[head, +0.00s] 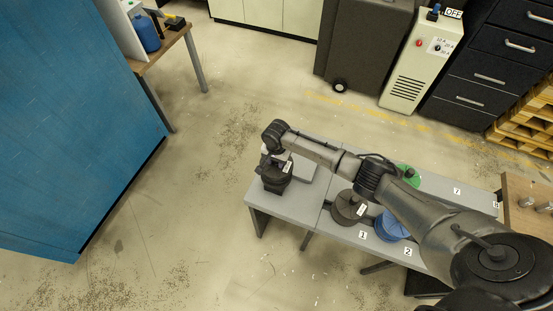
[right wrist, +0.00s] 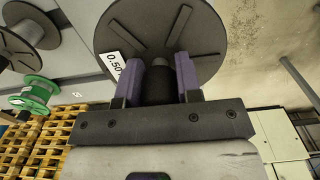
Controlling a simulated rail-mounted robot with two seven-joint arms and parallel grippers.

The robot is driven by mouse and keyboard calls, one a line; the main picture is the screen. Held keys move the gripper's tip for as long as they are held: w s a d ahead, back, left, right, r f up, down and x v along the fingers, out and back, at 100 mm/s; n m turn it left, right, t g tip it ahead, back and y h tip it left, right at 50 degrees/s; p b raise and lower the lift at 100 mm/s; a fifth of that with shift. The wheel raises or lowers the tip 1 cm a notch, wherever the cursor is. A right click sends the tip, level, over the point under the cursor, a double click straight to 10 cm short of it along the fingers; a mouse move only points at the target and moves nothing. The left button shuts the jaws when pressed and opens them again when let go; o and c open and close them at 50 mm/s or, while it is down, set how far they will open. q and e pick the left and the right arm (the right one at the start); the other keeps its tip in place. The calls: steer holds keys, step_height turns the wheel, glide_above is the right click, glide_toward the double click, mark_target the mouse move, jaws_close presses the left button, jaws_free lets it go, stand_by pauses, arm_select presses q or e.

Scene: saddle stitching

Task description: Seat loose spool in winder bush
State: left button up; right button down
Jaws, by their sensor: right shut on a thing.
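My right gripper (right wrist: 158,82) is shut on the dark hub of a dark grey spool (right wrist: 200,30), with one purple finger pad on each side. The spool's round flange, with raised ribs and a white 0.50 label, faces the right wrist camera. In the head view my right gripper (head: 268,160) is at the far left end of the grey bench, partly hidden by its own wrist. The dark labelled spool (head: 277,182) is under it there. I cannot make out the winder bush or whether the spool touches it. My left gripper is not in view.
The grey bench (head: 256,197) carries another dark spool (head: 349,209), a blue spool (head: 390,228) and a green spool (head: 410,178), with numbered places. My right arm crosses above them. A blue cabinet (head: 70,120) stands left, with open floor between.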

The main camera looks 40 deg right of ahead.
steer(key=shift+f, duration=0.25)
steer(key=shift+w, duration=0.1)
stand_by(0.8)
stand_by(0.7)
steer(key=shift+p, duration=0.55)
stand_by(0.8)
steer(key=shift+p, duration=0.35)
stand_by(0.4)
